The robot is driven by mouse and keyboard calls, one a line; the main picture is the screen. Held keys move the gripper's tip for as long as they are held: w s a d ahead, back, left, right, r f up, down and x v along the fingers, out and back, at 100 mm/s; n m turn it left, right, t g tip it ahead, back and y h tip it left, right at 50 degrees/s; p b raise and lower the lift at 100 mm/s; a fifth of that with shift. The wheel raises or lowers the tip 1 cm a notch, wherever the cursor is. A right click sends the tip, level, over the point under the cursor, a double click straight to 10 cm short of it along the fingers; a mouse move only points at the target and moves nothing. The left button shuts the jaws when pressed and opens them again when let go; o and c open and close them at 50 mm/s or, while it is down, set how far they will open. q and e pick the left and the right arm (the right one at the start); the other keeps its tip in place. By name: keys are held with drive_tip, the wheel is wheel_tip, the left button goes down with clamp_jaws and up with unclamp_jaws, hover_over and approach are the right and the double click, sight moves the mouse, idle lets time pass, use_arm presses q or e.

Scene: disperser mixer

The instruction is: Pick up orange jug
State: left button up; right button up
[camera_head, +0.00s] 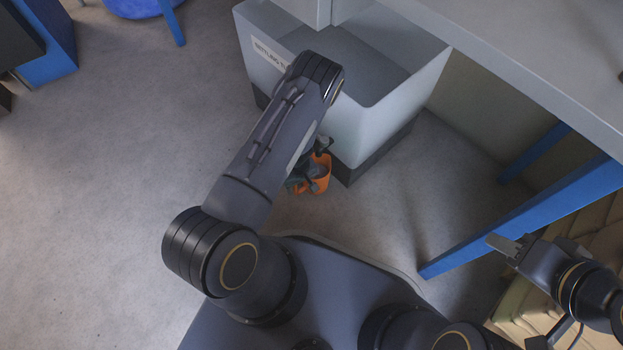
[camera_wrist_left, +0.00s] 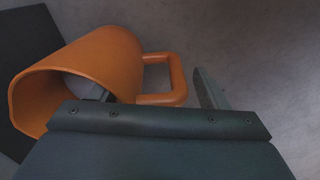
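The orange jug (camera_head: 323,183) is low by the floor, in front of the pale tub, partly hidden by my left arm and gripper. In the left wrist view the jug (camera_wrist_left: 105,55) lies tilted across the picture, its mouth toward the lower left and its loop handle on the right. My left gripper (camera_head: 308,172) is at the jug. In the wrist view its fingers (camera_wrist_left: 152,90) are apart: one shows at the jug's mouth, seemingly inside it, the other is beyond the handle. Contact cannot be told. My right gripper (camera_head: 505,243) is far from the jug, at the right; its finger gap is unclear.
A pale tub (camera_head: 385,125) with a partly hidden label stands just behind the jug. A grey tabletop (camera_head: 540,50) with blue legs (camera_head: 530,215) is at the right, near my right gripper. A blue stool (camera_head: 140,8) is at the top left. The floor (camera_head: 110,150) at the left is clear.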

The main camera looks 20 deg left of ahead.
use_arm(q)
drive_tip(key=shift+s, duration=0.1)
drive_tip(key=c, duration=1.4)
drive_tip(key=shift+c, duration=0.2)
